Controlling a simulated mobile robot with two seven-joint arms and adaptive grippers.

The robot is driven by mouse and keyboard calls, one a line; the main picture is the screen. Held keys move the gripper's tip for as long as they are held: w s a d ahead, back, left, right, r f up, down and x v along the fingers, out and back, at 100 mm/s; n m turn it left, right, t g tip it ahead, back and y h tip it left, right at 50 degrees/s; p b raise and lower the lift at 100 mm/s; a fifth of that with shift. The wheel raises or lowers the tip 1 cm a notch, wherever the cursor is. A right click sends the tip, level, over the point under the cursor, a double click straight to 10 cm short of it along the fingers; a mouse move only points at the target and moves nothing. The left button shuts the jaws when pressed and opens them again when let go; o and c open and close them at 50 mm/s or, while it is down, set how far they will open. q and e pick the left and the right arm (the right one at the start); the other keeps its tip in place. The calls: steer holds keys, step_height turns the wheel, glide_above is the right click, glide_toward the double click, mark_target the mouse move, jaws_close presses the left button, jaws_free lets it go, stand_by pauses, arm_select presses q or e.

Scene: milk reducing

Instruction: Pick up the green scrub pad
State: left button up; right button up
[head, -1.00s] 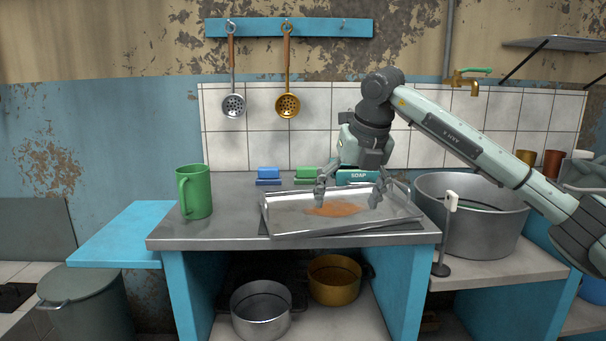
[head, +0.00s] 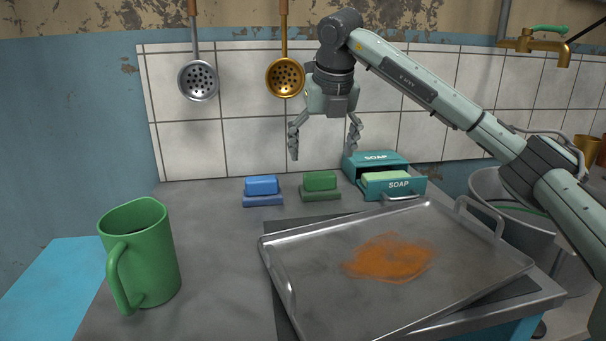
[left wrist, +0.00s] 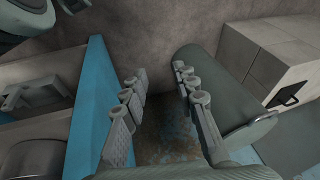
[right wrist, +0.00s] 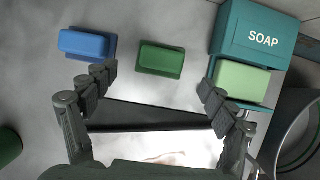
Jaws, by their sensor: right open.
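The green scrub pad (head: 320,182) lies on the counter near the tiled wall, between a blue pad (head: 262,188) and a teal soap box (head: 384,178). It also shows in the right wrist view (right wrist: 160,58), at the upper middle between the fingertip lines. My right gripper (head: 324,146) is open and empty, its fingers pointing down above the green pad. It also shows in the right wrist view (right wrist: 155,90). My left gripper (left wrist: 163,85) shows in the left wrist view, open and empty, away from the counter top.
A metal tray (head: 330,300) with an orange-brown stain lies on the counter in front of the pads. A green mug (head: 150,255) stands at the left. Two skimmers, one silver (head: 198,82) and one golden (head: 285,78), hang on the wall.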

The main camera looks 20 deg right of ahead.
mark_target(320, 174)
steer(key=shift+w+d+f, duration=0.1)
steer(key=shift+w+f, duration=0.3)
steer(key=shift+f, duration=0.05)
steer(key=x, duration=0.5)
steer(key=shift+s+d+f, duration=0.15)
steer(key=shift+d+f, duration=0.05)
steer(key=shift+f, duration=0.05)
steer(key=shift+w+f, duration=0.25)
steer(key=shift+f, duration=0.25)
steer(key=c, duration=1.2)
arm_select(q)
steer(key=shift+s+f, duration=0.2)
steer(key=shift+f, duration=0.2)
arm_select(e)
steer(key=shift+r, duration=0.1)
